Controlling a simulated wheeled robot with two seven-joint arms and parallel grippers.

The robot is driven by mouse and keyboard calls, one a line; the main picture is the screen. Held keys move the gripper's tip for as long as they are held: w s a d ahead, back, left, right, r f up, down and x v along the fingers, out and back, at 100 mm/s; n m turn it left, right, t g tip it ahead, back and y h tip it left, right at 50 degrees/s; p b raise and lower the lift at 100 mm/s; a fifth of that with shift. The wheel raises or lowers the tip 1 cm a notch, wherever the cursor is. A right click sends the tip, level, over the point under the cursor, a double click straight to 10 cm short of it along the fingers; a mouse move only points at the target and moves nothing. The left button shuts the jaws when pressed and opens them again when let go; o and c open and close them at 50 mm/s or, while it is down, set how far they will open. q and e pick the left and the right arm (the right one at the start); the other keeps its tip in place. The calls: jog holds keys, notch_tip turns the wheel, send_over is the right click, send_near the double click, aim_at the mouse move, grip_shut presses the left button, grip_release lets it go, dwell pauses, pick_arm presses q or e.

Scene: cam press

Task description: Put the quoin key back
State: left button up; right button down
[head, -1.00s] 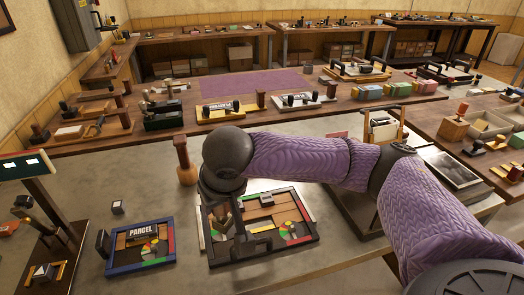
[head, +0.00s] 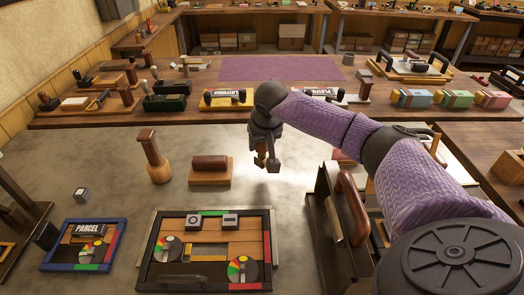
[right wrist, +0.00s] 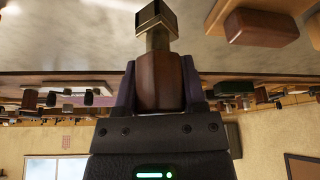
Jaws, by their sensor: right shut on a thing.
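My right gripper (head: 263,138) is shut on the quoin key, held above the grey bench top. In the right wrist view the quoin key (right wrist: 158,80) shows a brown wooden handle between the two fingers and a metal shaft with a square end. In the head view the key (head: 260,160) hangs below the gripper, small and partly hidden by it. The framed forme (head: 267,245) lies nearer me, below and left of the gripper, with two coloured dials and two small blocks in it. My left gripper is not in view.
A wooden mallet (head: 153,155) stands upright left of a block with a brown handle (head: 210,170). A blue-framed PARCEL forme (head: 82,245) lies at left. A dark press-like frame (head: 340,215) stands at right. A long shelf with tools (head: 180,113) runs behind.

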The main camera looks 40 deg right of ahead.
aim_at(262, 155)
notch_tip(262, 155, down, 4)
jog(key=shift+f+b, duration=0.1)
jog(key=shift+b, duration=0.35)
jog(key=shift+c, duration=0.8)
grip_release()
jog(key=p+v, duration=0.4)
jog(key=v, duration=0.8)
jog(key=shift+w, duration=0.15)
